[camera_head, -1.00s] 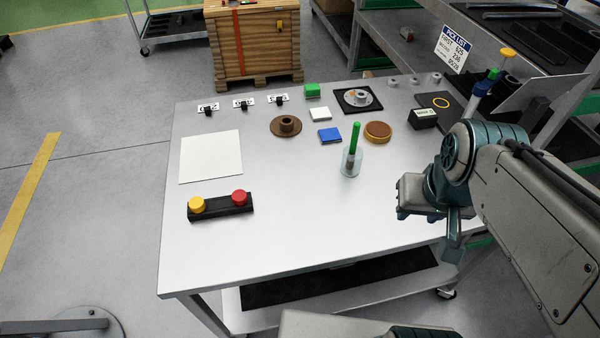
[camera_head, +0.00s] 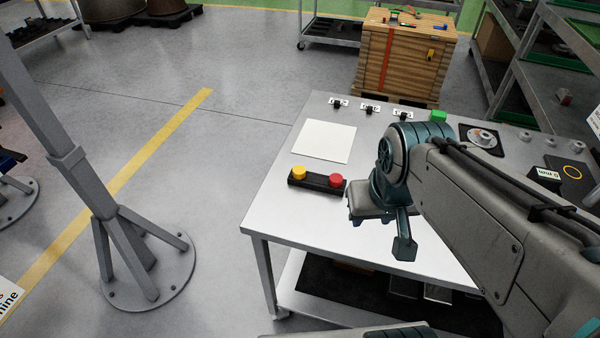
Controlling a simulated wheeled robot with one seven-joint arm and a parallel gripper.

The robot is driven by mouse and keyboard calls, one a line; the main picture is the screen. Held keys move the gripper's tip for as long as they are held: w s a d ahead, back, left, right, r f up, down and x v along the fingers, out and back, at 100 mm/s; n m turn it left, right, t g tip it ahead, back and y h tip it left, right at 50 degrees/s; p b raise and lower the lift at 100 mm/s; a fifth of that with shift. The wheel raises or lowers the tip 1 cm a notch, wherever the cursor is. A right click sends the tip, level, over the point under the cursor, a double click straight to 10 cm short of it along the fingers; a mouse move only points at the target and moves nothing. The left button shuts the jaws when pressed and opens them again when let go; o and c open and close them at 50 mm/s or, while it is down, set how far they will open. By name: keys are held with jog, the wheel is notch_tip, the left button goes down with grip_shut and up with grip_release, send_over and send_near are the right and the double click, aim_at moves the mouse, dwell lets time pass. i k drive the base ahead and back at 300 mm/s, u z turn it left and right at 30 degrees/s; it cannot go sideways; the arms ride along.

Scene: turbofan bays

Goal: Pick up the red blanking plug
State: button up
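The red blanking plug (camera_head: 337,181) sits at the right end of a black holder (camera_head: 318,182) on the left part of the metal table. A yellow plug (camera_head: 299,173) sits at the left end of the same holder. My gripper (camera_head: 380,232) is just right of the holder in the picture, apart from the red plug and nearer the table's front edge. Its finger opening is not clear from this angle. I see nothing held in it.
A white square sheet (camera_head: 324,141) lies behind the holder on the table (camera_head: 300,222). My arm covers much of the table's middle and right. A green block (camera_head: 439,115) shows behind it. A grey post stand (camera_head: 130,240) stands on the floor at left.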

aim_at(336, 179)
jog(key=z, duration=1.6)
jog(key=k, duration=0.55)
jog(key=u, duration=1.25)
jog(key=i, duration=0.5)
